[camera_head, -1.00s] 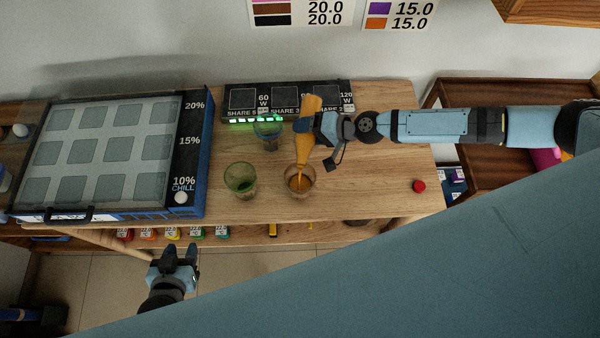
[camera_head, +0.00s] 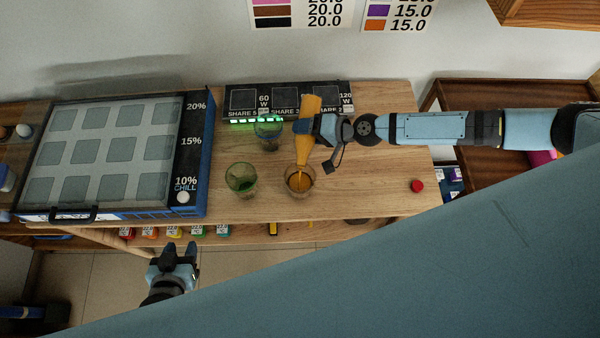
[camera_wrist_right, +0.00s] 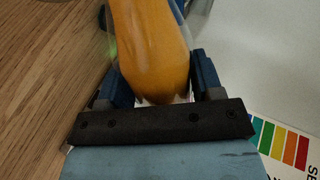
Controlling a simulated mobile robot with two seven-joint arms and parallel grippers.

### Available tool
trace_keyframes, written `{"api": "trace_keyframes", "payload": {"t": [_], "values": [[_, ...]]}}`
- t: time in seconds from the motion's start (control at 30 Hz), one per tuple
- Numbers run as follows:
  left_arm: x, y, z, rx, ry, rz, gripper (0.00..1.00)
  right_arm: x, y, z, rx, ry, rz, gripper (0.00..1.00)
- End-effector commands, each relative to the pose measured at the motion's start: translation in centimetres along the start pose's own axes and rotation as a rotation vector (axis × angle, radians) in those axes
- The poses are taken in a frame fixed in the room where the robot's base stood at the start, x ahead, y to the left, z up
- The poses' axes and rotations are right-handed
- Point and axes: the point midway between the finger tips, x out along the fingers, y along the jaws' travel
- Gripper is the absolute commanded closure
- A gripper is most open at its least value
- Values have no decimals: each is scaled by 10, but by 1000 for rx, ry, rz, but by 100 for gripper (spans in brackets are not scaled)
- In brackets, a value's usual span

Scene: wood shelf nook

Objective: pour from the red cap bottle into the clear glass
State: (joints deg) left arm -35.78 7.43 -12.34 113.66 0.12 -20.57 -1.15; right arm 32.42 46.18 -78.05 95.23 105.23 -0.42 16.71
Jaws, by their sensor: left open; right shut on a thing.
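My right gripper (camera_head: 316,128) is shut on an orange bottle (camera_head: 308,110), which is tipped with its mouth down. The bottle also fills the top of the right wrist view (camera_wrist_right: 150,45). Its mouth is over the clear glass (camera_head: 300,185), and orange liquid shows in that glass. A loose red cap (camera_head: 417,186) lies on the wood table (camera_head: 360,190) at the right. My left gripper (camera_head: 180,250) is open and empty in front of the table's front edge, away from the glasses.
A black panel with green lights (camera_head: 255,120) is at the back. A large chill box (camera_head: 105,150) takes up the left. The table is clear towards the cap.

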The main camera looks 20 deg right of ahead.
Motion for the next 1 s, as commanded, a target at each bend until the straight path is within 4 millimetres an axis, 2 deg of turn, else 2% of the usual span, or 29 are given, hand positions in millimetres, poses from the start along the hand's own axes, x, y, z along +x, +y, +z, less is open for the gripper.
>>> {"api": "trace_keyframes", "payload": {"t": [1.0], "values": [[-11,-1,-13,-21,-6,-11,57,-4,-10,1,-90,45,-2,83]]}}
